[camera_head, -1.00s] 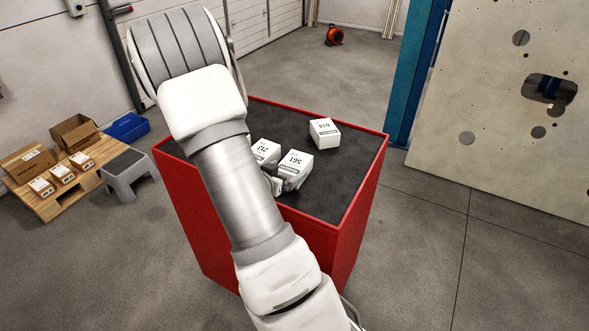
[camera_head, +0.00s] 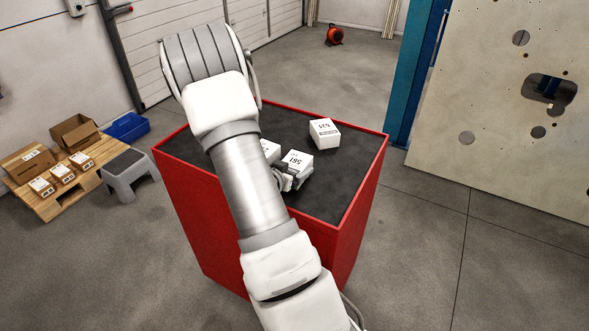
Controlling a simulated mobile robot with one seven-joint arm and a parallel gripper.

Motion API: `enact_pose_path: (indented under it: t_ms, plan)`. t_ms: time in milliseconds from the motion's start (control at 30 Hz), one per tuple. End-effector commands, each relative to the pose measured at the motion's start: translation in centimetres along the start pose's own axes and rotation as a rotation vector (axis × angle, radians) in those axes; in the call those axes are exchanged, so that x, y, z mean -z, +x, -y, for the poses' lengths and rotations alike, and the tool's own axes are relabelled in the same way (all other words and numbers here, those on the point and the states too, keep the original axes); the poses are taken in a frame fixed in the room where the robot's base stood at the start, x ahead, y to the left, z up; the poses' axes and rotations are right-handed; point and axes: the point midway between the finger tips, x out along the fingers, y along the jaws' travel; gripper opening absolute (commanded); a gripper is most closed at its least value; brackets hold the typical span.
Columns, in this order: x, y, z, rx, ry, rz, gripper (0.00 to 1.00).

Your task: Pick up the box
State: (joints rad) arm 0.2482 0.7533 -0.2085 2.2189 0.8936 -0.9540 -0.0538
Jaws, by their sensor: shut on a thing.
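Three white boxes are on the dark top of a red cabinet (camera_head: 205,216). The box marked 561 (camera_head: 299,159) is near the middle. Another white box (camera_head: 270,150) is just left of it, mostly hidden behind my arm. A third box (camera_head: 325,133) stands apart at the back right. My gripper (camera_head: 288,177) is at the near side of the box marked 561 and is shut on it. The fingers are small and partly hidden by the arm. I cannot tell whether the box is clear of the top.
The cabinet's right part is bare. On the floor at left are a wooden pallet (camera_head: 45,207) with cardboard boxes, a blue bin (camera_head: 127,127) and a grey step stool (camera_head: 128,174). A blue post (camera_head: 408,80) and a large pale panel (camera_head: 500,130) stand at right.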

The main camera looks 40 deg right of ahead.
Motion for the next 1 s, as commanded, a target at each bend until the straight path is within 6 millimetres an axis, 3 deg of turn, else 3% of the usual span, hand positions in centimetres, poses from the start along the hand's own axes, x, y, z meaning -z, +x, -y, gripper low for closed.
enact_pose_path:
  t_ms: [33,133,567,800,1000]
  plan:
    - [0.0,0.0,0.0,0.0,0.0,0.0,0.32]
    - [0.0,0.0,0.0,0.0,0.0,0.0,0.14]
    - [1.0,-0.4,0.1,0.001,0.002,-0.003,0.14]
    - [4.0,-1.6,0.1,0.003,0.005,-0.004,0.14]
    - [8.0,1.3,-1.9,-0.003,0.005,-0.006,0.14]
